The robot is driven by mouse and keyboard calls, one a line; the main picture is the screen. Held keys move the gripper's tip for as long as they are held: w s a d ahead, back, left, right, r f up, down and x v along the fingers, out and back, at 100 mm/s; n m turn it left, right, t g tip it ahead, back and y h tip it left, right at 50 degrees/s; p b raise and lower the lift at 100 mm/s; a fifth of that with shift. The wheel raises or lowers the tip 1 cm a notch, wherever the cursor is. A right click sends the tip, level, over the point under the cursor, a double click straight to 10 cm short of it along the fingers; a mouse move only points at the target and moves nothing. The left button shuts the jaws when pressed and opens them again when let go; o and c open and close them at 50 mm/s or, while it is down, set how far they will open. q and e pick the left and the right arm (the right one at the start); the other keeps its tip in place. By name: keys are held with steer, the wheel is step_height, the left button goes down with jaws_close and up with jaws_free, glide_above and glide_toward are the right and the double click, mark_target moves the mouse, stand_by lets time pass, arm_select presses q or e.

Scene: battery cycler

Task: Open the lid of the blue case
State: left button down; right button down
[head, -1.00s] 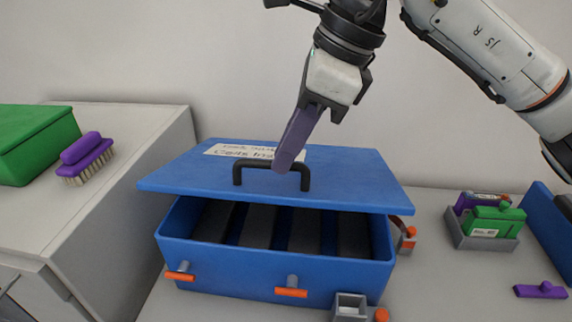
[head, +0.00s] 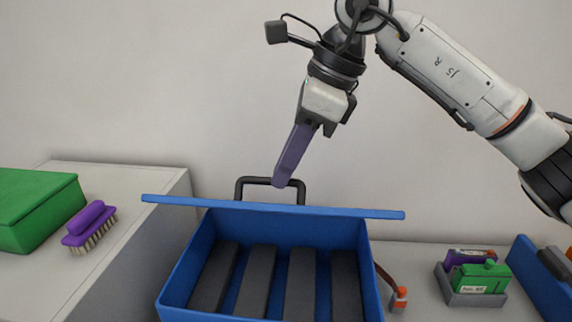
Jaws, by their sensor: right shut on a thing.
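The blue case (head: 230,313) stands at the lower middle with its inside showing, and several dark grey bars lie in it. Its blue lid (head: 340,212) is raised and seen nearly edge-on above the back of the case. The lid's black handle (head: 271,181) stands up from its far side. My right gripper (head: 282,184) comes down from above, and its purple finger reaches the handle; it is shut on the handle, though the grip itself is partly hidden. My left gripper is not in view.
A green box (head: 40,210) and a purple brush (head: 90,227) sit on the grey counter at left. At right are a grey tray (head: 470,297) with green and purple items, an orange-tipped strap (head: 398,294), and a blue bin (head: 535,275).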

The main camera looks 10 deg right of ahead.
steer(key=c, duration=2.3)
jaws_free()
steer(key=shift+w+d+f, duration=0.3)
steer(key=shift+f, duration=0.15)
steer(key=o, duration=0.4)
steer(key=shift+w+f, duration=0.1)
steer(key=shift+w, duration=0.1)
steer(key=shift+o, duration=0.5)
steer(key=shift+w+f, duration=0.1)
steer(key=shift+w, duration=0.2)
steer(key=shift+s+a+r, duration=0.1)
steer(key=shift+s+r, duration=0.15)
steer(key=v, duration=1)
steer(key=shift+b, duration=0.3)
steer(key=shift+s+r, duration=0.1)
steer(key=shift+r, duration=0.05)
